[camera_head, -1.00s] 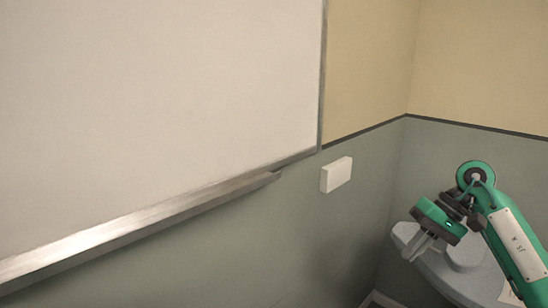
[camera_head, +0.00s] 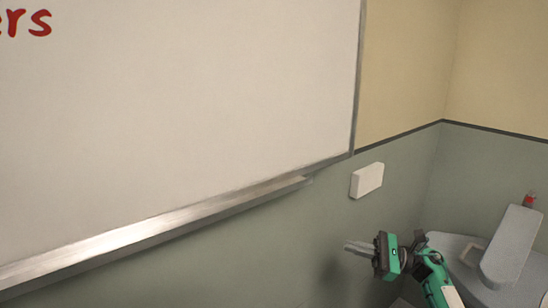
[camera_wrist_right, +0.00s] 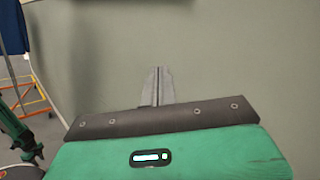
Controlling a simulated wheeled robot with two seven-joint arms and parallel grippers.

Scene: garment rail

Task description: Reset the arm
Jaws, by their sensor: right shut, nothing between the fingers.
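My right gripper (camera_head: 347,247) shows low in the head view, right of the middle, on its green arm. Its grey fingers point left and lie together with nothing between them. The wrist view shows the same shut fingers (camera_wrist_right: 158,86) in front of a plain grey-green wall. My left gripper is not in view.
A whiteboard (camera_head: 180,110) with part of some red lettering fills the left, with a metal ledge (camera_head: 150,230) beneath it. A small white box (camera_head: 367,180) is on the wall above my right gripper. In the wrist view, an orange frame (camera_wrist_right: 32,96) stands at the left.

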